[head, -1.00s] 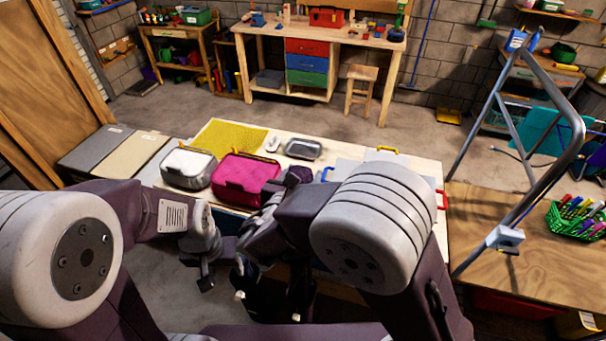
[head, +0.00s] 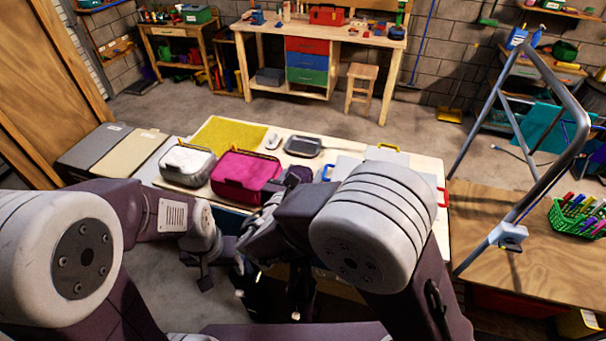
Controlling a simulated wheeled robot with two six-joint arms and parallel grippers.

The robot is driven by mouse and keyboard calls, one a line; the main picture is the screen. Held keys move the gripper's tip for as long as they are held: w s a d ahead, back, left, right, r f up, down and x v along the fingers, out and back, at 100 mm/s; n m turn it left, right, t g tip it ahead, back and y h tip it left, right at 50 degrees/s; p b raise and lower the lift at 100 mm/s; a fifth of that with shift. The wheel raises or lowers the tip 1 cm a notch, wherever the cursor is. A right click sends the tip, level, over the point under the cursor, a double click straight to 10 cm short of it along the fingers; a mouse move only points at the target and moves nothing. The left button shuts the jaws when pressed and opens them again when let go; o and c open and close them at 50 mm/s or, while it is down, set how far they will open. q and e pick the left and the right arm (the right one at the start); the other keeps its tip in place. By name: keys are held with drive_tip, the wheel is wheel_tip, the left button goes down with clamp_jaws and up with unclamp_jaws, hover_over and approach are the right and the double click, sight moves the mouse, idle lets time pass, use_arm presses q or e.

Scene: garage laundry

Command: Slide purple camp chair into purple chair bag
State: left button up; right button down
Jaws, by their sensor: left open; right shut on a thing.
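A dark purple item (head: 298,174) shows in the head view on the light table, just behind my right arm and beside the pink container. Most of it is hidden, so I cannot tell whether it is the camp chair or the chair bag. My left gripper (head: 205,281) hangs open in front of the table's near edge. My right gripper (head: 250,245) is close to its right, largely covered by its own arm. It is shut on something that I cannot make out.
A metal ladder frame (head: 484,245) and a green marker basket (head: 578,220) stand at right.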

drive_tip(key=shift+f+b, duration=1.05)
drive_tip(key=shift+f, duration=0.15)
